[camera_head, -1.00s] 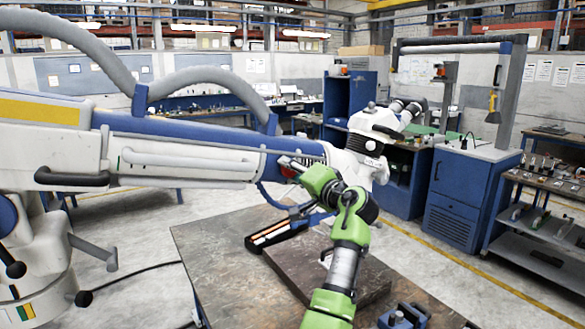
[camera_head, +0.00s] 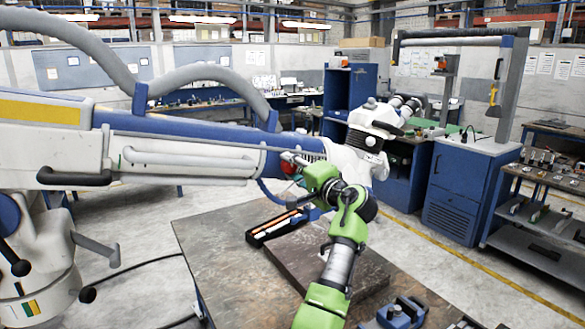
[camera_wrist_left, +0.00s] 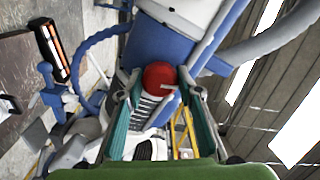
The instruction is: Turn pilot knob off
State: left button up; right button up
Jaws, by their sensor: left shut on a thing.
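The pilot knob is a round red knob on the side of the white and blue microscope arm (camera_head: 215,155). In the left wrist view the red knob (camera_wrist_left: 159,76) sits between the two fingers of my left gripper (camera_wrist_left: 157,84), with a finger on each side. In the head view my green left gripper (camera_head: 293,160) reaches up to the arm near its microscope end, and only a little of the red knob (camera_head: 289,168) shows beside the fingers. The gripper is shut on the knob. My right gripper is in neither view.
A dark worktable (camera_head: 225,246) stands below the arm, with a black tray of orange-white bars (camera_head: 275,228), a flat dark plate (camera_head: 330,262) and a blue vise-like block (camera_head: 402,313). The white microscope head (camera_head: 372,140) is just right of my gripper. Blue cabinets stand behind.

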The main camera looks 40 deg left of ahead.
pick_arm(q)
jog(key=o, duration=1.1)
jog(key=shift+a+r, duration=0.15)
jog(key=shift+a, duration=0.1)
jog(key=shift+f, duration=0.2)
jog(key=shift+s+d, duration=0.1)
jog(key=shift+d, duration=0.4)
jog(key=v, duration=1.1)
jog(key=shift+s, duration=0.1)
